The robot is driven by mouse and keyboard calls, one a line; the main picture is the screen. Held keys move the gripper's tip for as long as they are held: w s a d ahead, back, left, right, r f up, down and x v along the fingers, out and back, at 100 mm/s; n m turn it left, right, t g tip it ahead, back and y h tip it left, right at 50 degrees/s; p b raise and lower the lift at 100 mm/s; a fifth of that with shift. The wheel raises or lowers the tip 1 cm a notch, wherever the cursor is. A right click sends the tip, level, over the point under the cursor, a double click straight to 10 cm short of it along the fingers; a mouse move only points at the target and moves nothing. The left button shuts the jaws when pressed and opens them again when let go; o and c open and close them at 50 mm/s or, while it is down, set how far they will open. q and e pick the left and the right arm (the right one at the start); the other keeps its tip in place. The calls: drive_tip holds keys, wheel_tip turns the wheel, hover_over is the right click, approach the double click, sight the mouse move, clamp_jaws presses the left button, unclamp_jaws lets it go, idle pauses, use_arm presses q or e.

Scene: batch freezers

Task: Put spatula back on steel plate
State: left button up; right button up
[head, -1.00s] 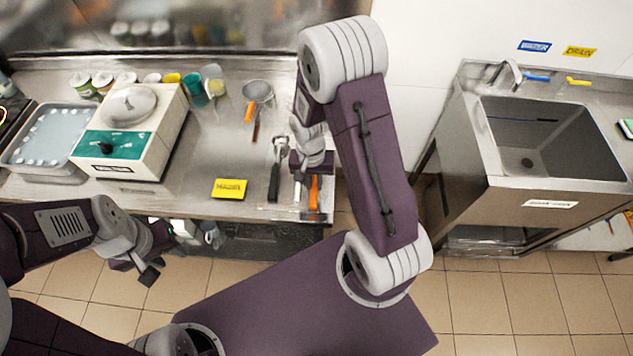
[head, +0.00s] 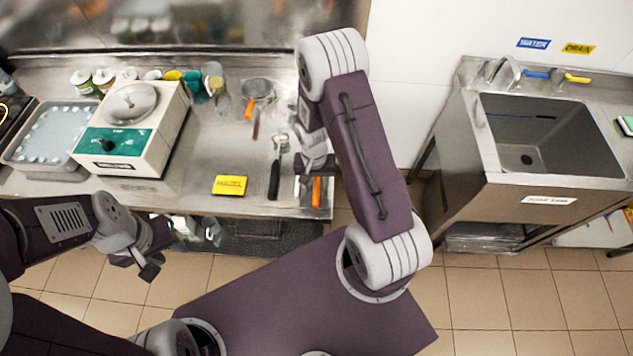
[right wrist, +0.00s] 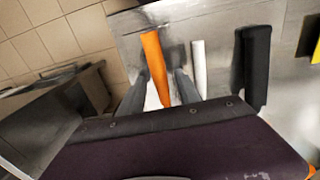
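An orange handle (head: 316,190), likely the spatula's, lies near the counter's front edge; its far end is hidden under my right arm. In the right wrist view the orange handle (right wrist: 153,60) runs between the two fingers of my right gripper (right wrist: 160,92), which stand apart on either side of it. In the head view my right gripper (head: 315,165) is low over the handle. The steel plate cannot be told clearly from the steel counter (head: 215,150). My left gripper (head: 137,264) hangs in front of the counter, open and empty.
A white handle (right wrist: 199,68) and a black-handled tool (head: 274,178) lie beside the orange handle. A yellow label (head: 230,185), a white machine (head: 130,130), a tray (head: 20,160) and a strainer (head: 258,90) are on the counter. A sink (head: 550,135) stands right.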

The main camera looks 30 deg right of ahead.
drive_tip(key=shift+w, duration=0.1)
drive_tip(key=shift+r, duration=0.25)
wheel_tip(320, 180, up, 12)
drive_tip(key=s+a+n+t+b, duration=0.1)
drive_tip(key=s+a+n+b, duration=0.2)
drive_tip(key=s+n, duration=0.3)
drive_tip(key=shift+s+a+r+y, duration=0.3)
drive_tip(key=shift+s+a, duration=0.55)
drive_tip(key=shift+s, duration=0.4)
